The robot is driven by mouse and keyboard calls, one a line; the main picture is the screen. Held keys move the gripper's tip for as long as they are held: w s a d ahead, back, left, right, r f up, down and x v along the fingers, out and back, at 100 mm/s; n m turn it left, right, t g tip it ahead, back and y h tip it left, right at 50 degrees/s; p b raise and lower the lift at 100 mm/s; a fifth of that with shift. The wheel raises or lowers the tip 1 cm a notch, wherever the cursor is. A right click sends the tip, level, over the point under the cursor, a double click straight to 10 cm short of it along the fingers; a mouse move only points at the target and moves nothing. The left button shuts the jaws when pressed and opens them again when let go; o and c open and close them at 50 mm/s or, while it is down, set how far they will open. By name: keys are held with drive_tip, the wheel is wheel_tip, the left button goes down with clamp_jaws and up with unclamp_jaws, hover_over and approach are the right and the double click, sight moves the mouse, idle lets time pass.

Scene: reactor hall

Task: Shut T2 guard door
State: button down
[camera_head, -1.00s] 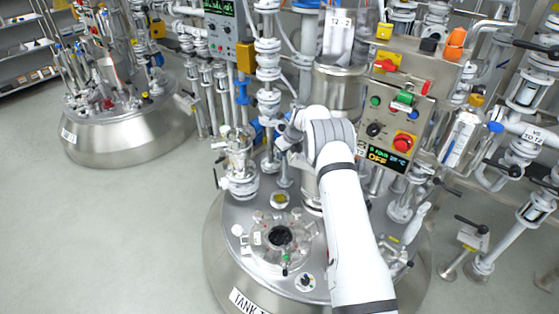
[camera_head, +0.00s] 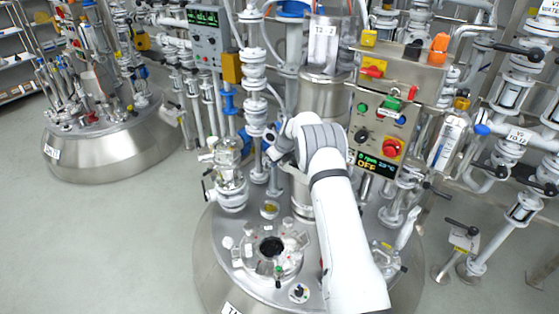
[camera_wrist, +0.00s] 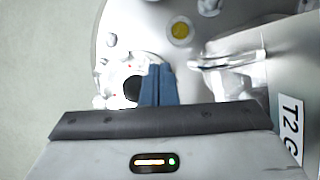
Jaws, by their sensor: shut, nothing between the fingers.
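A grey metal panel with a white label reading "T2 G" (camera_wrist: 290,125), cut off by the picture edge, stands at the right of the wrist view. I take it to be the T2 guard door. A pale bar-like handle (camera_wrist: 215,63) shows beside it, left of the label. My gripper (camera_wrist: 158,72) is shut and empty, its blue fingers together, left of the handle and apart from it in the picture.
The steel tank (camera_head: 222,262) has an open dark port (camera_head: 270,246) on its lid. A control box (camera_head: 376,130) with a red button and display stands behind my arm. White valves and pipes (camera_head: 520,100) crowd the right. Clear floor (camera_head: 90,240) lies at left.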

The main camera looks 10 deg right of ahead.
drive_tip(key=s+a+r+n+b, duration=0.1)
drive_tip(key=s+r+n, duration=0.2)
drive_tip(key=s+r, duration=0.45)
drive_tip(key=s+a+r+n+b, duration=0.15)
drive_tip(key=s+r, duration=0.35)
drive_tip(key=r, duration=0.5)
drive_tip(key=s+d+r+n+h, duration=0.1)
drive_tip(key=s+r+n, duration=0.3)
drive_tip(key=s, duration=0.3)
drive_tip(key=s+d+r+n, duration=0.1)
drive_tip(key=s+r+n, duration=0.35)
drive_tip(key=s, duration=0.25)
drive_tip(key=s+d+n+h, duration=0.1)
drive_tip(key=s+d+n, duration=0.1)
drive_tip(key=s+n, duration=0.6)
drive_tip(key=s+d+n, duration=0.2)
drive_tip(key=s+n, duration=0.5)
drive_tip(key=s, duration=1.2)
drive_tip(key=shift+s+f+n+h, duration=0.25)
drive_tip(key=shift+s+n+h, duration=0.15)
